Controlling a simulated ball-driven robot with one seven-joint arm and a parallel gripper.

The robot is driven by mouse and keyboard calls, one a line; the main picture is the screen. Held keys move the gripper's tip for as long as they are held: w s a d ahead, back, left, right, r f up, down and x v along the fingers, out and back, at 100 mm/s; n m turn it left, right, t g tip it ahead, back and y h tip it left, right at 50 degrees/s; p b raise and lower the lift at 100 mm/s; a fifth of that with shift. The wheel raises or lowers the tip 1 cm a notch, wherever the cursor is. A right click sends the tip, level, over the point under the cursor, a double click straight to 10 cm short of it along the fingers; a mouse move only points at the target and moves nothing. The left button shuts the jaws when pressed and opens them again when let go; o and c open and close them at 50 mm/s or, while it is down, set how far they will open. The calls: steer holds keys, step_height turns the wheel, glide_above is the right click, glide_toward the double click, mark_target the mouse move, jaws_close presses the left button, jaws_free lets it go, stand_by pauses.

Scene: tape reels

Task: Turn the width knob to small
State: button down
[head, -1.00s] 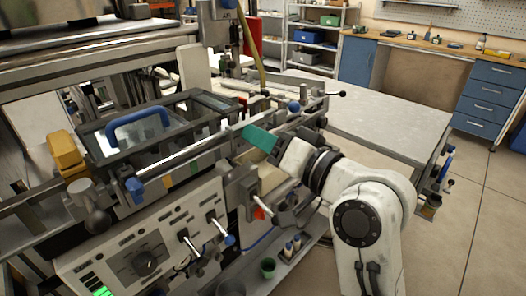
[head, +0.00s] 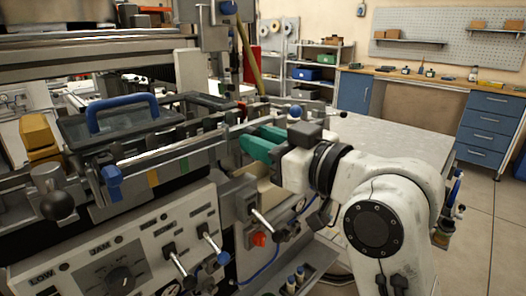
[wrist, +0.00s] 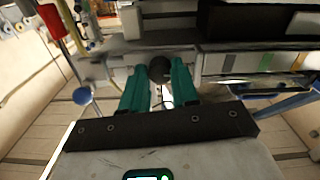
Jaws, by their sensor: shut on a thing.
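My gripper (head: 252,141) has two green fingers and reaches from the right to the front side of the machine, near the end of its metal rail (head: 180,155). In the wrist view the fingertips (wrist: 159,64) stand on either side of a dark round knob (wrist: 158,71) on the machine's front and are closed on it. I take this to be the width knob. Its markings cannot be read here. In the head view the fingers hide the knob.
Left of my gripper is a panel with a LOW–JAM dial (head: 121,279) and toggle levers (head: 208,233). A lever with a red part (head: 258,239) sits just below the gripper. A blue-handled lid (head: 122,112) is above left. A grey tabletop (head: 385,140) lies behind the arm.

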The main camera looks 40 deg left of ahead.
steer(key=shift+f+n, duration=0.2)
steer(key=shift+n, duration=0.3)
steer(key=c, duration=1.2)
jaws_free()
steer(key=o, duration=0.4)
steer(key=shift+r, duration=0.15)
steer(key=shift+c, duration=0.2)
steer(key=d, duration=1.1)
steer(key=shift+s, duration=0.4)
